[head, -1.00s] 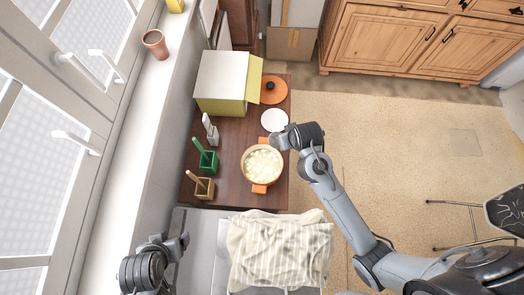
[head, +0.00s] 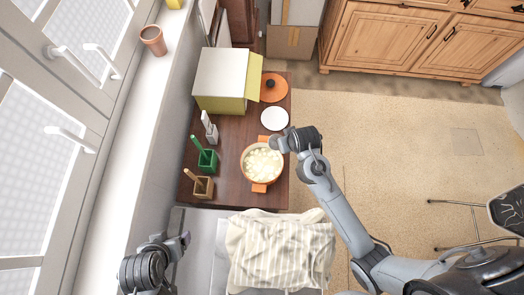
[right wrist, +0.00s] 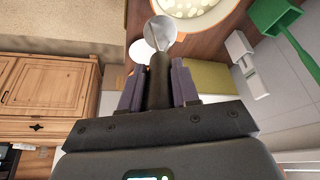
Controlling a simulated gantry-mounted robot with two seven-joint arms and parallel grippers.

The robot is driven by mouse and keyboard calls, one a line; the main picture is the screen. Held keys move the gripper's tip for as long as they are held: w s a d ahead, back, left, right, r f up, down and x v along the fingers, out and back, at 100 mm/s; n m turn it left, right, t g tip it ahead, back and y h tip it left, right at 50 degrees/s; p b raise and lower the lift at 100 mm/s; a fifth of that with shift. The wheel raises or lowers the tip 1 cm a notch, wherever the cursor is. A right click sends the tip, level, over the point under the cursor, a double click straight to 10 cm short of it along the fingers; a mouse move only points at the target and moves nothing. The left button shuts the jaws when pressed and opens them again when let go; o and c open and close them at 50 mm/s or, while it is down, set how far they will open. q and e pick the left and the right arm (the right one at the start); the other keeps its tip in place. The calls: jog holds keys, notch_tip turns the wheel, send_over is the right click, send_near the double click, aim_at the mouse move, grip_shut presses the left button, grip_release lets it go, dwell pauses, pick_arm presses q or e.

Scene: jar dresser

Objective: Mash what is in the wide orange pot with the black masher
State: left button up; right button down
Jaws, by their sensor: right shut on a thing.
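The wide orange pot (head: 249,177) stands on the dark table in the head view, full of pale lumps (head: 263,163). Part of its rim and lumps show at the top of the right wrist view. My right gripper (right wrist: 158,68) is shut on the black handle of the masher (right wrist: 160,82); its shiny grey head (right wrist: 163,38) points away from the fingers, towards the pot side of the picture. In the head view my right gripper (head: 279,143) is at the pot's upper right rim. I cannot tell whether the masher touches the pot. My left gripper (head: 180,243) is low left, away from the table, its jaw opening unclear.
A white plate (head: 275,118), an orange lid (head: 274,88) and an open box (head: 222,82) lie beyond the pot. Green (head: 208,161), brown (head: 204,188) and white (head: 211,133) holders with upright handles stand left of it. A striped cloth (head: 280,250) lies in front.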

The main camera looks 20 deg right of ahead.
jog(key=shift+f, duration=0.35)
notch_tip(320, 180, up, 2)
jog(key=shift+r+p, duration=0.25)
jog(key=shift+p, duration=0.9)
jog(key=shift+r, duration=1.05)
jog(key=shift+f, duration=0.15)
